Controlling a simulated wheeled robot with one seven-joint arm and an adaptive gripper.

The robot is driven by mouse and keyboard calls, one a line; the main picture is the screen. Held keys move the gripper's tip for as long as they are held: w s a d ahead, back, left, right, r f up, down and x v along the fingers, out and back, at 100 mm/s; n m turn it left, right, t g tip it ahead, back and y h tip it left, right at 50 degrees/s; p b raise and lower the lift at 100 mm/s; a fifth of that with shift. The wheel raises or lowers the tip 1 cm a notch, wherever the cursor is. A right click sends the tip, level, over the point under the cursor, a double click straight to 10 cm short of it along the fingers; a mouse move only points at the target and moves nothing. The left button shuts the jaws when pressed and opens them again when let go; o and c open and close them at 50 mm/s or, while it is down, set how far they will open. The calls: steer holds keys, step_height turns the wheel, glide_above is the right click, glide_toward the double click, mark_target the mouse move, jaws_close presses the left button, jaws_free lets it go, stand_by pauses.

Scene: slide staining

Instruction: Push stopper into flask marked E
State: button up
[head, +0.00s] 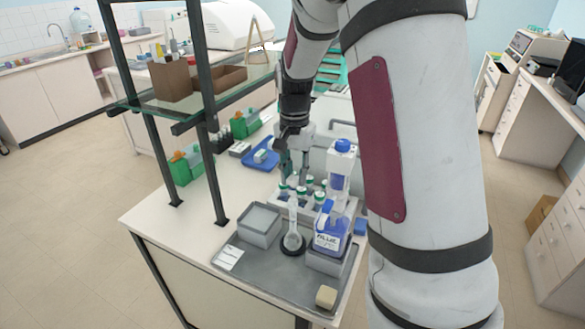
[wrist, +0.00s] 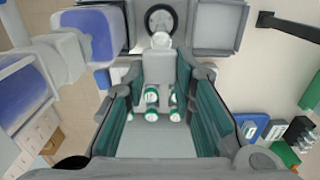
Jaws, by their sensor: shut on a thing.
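My gripper (head: 291,172) points down above the rack of green-and-white capped vials (head: 300,191). In the wrist view its two green-padded fingers stand either side of several of these vials (wrist: 152,96). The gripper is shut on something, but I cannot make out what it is. A clear long-necked flask (head: 292,238) stands upright on a black ring in the grey tray, in front of the vials. Its pale top (wrist: 161,41) shows beyond the fingers in the wrist view. I cannot read a letter E on any vessel, and no separate stopper is clearly visible.
The grey tray (head: 228,272) also holds a grey box (head: 260,224), a blue-labelled bottle (head: 331,230) and a beige block (head: 326,296). A tall white-and-blue bottle (head: 340,165) stands right of the gripper. A shelf frame (head: 207,110) rises at left. Bare bench lies left of the tray.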

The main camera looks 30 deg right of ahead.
steer(key=shift+f+b, duration=0.5)
steer(key=shift+f, duration=1.7)
steer(key=shift+a+f, duration=0.1)
steer(key=shift+f, duration=0.65)
stand_by(0.9)
steer(key=o, duration=1.3)
steer(key=shift+c, duration=0.2)
steer(key=shift+r+p, duration=0.9)
steer(key=shift+r, duration=2.1)
